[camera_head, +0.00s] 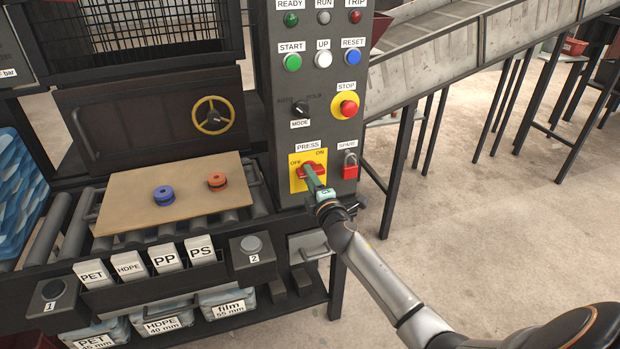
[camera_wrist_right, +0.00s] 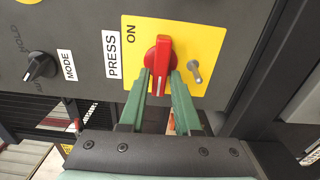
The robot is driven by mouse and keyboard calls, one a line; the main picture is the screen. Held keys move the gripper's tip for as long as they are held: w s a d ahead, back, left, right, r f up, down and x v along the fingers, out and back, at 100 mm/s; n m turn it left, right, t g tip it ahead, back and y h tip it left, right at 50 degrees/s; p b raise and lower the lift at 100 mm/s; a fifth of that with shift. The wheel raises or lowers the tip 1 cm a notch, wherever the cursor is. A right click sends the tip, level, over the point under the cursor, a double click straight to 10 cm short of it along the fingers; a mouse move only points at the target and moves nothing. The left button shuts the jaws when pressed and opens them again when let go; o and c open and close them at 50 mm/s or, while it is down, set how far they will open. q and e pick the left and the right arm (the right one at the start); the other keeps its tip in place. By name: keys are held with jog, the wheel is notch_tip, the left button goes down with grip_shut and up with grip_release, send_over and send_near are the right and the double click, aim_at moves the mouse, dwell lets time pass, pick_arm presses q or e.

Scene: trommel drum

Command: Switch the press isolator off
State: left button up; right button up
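The press isolator is a red rotary handle (camera_head: 311,169) on a yellow plate (camera_head: 296,184) marked OFF at left and ON at right, under the PRESS label. The handle lies roughly sideways across the plate; I cannot tell which mark it points to. My right gripper (camera_head: 316,185) is at the handle. In the right wrist view the red handle (camera_wrist_right: 159,62) sits between the two green fingertips (camera_wrist_right: 160,80), one on each side. I cannot tell whether they press on it. The OFF mark is hidden there. My left gripper is not in view.
A red padlock (camera_head: 350,166) hangs under SPARE just right of the isolator. The MODE knob (camera_head: 300,108) and red STOP button (camera_head: 348,108) are above. A board (camera_head: 130,205) with a blue and an orange disc lies on rollers at left.

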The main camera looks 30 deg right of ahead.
jog(key=shift+o, duration=1.3)
jog(key=v, duration=1.2)
jog(key=shift+s+p, duration=0.25)
jog(key=shift+p, duration=0.1)
jog(key=shift+a, duration=0.1)
